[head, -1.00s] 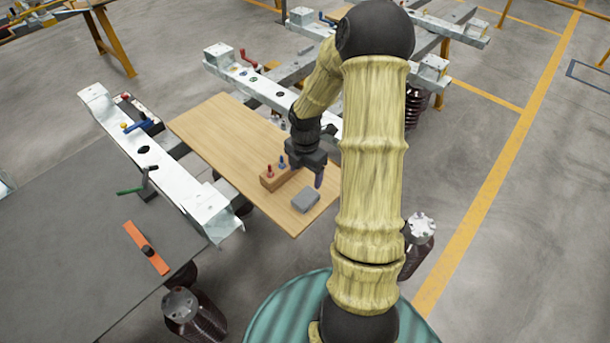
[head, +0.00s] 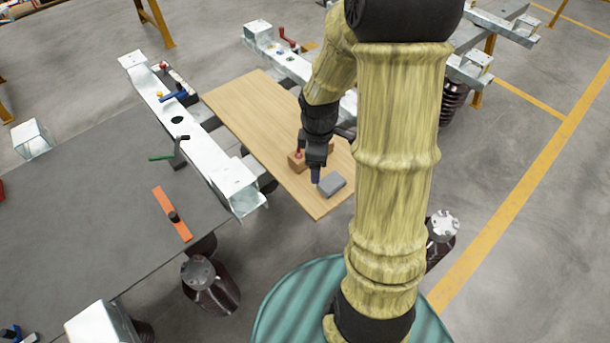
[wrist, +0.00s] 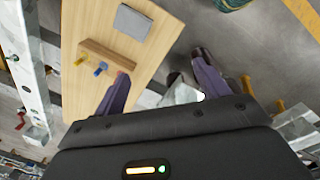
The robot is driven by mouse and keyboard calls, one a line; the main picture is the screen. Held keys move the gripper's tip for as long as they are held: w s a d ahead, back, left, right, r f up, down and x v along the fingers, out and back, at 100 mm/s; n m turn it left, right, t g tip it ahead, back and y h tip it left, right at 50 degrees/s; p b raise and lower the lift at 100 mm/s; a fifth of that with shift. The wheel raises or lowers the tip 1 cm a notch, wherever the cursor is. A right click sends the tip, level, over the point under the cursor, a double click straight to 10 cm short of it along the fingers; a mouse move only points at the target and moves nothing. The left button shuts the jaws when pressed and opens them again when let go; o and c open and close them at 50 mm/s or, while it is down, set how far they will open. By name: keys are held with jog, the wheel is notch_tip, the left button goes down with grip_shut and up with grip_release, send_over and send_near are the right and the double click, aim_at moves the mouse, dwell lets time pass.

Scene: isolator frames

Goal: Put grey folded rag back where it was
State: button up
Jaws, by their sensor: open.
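The grey folded rag (head: 332,184) lies flat on the wooden board near its front end. It also shows in the wrist view (wrist: 132,23), at the top of the board. My gripper (head: 315,175) hangs over the board, just left of the rag in the head view. In the wrist view my gripper (wrist: 158,80) has its two purple fingers spread wide with nothing between them. The rag lies ahead of the fingers and apart from them.
A wooden block (wrist: 107,56) with coloured pegs stands on the board (head: 245,105) close to my gripper. A metal beam (head: 190,130) runs along the board's left. A dark table (head: 90,200) with an orange strip (head: 172,214) lies further left.

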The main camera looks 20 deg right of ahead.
jog(key=s+a+r+m+t, duration=0.1)
jog(key=s+a+r+m, duration=0.4)
jog(key=m, duration=0.7)
jog(key=s+a, duration=0.1)
jog(key=s, duration=0.1)
jog(key=shift+s+a+r+t+y, duration=0.3)
jog(key=shift+s+t, duration=0.1)
jog(key=shift+c, duration=0.4)
